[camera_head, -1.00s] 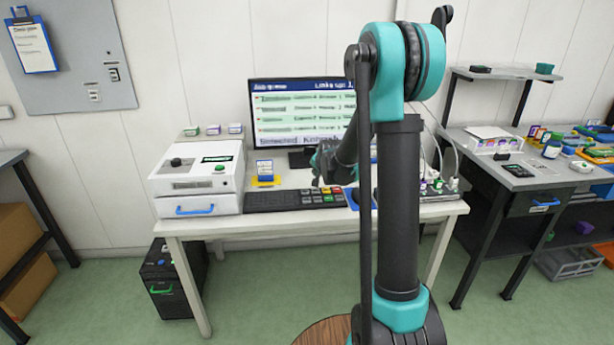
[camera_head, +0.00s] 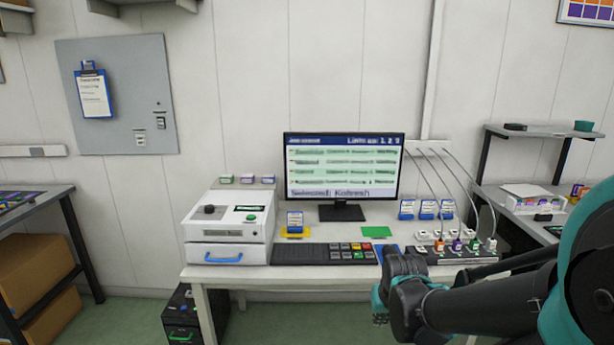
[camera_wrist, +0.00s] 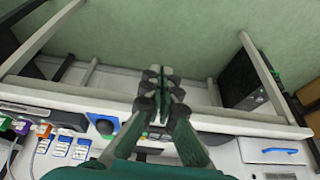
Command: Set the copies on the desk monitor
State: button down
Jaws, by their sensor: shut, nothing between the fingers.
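The desk monitor (camera_head: 343,165) stands at the back of the white desk. Its lit screen shows a blue header, several pale green rows and a bottom line that seems to start "Selected"; the small text is too blurred to read. A black keyboard (camera_head: 312,254) with red, yellow, green and grey keys at its right end lies in front. My gripper (camera_head: 380,308) is in front of the desk's front edge, right of the keyboard, apart from it. In the wrist view my gripper (camera_wrist: 161,76) is shut and empty, with the desk edge and floor beyond.
A white machine (camera_head: 228,230) stands left of the keyboard. A blue-labelled card (camera_head: 295,222) stands on a yellow pad. Several labelled cards stand behind a black rack (camera_head: 452,254) with cables. A black box (camera_head: 195,315) is under the desk.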

jog(key=shift+s+f, duration=0.25)
jog(key=shift+s, duration=0.45)
